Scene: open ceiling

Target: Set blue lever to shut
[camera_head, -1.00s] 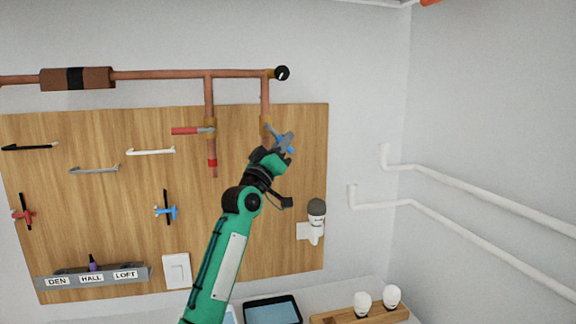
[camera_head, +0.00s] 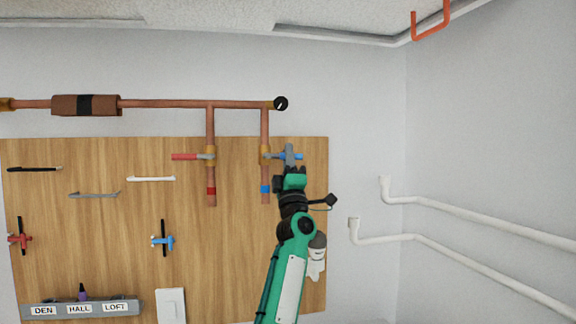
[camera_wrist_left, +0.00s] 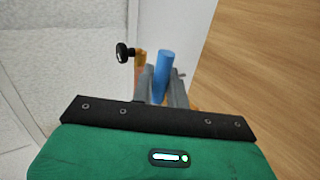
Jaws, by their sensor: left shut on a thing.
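The blue lever (camera_head: 299,157) sticks out to the right from the brass valve (camera_head: 265,153) on the right-hand copper drop pipe, which has a blue band (camera_head: 265,189). The lever lies about level, across the upright pipe. My left gripper (camera_head: 289,154) comes up from below and is shut on the lever, its grey fingers hiding part of it. In the left wrist view the blue lever (camera_wrist_left: 164,72) stands between the grey fingers. My right gripper is not in view.
A red lever (camera_head: 185,157) points left on the neighbouring pipe. A black gauge (camera_head: 281,103) sits at the pipe's end above. Below on the wooden board (camera_head: 235,260) are a small blue tap (camera_head: 163,242) and a grey-topped white fitting (camera_head: 316,255). White pipes (camera_head: 440,205) run along the right wall.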

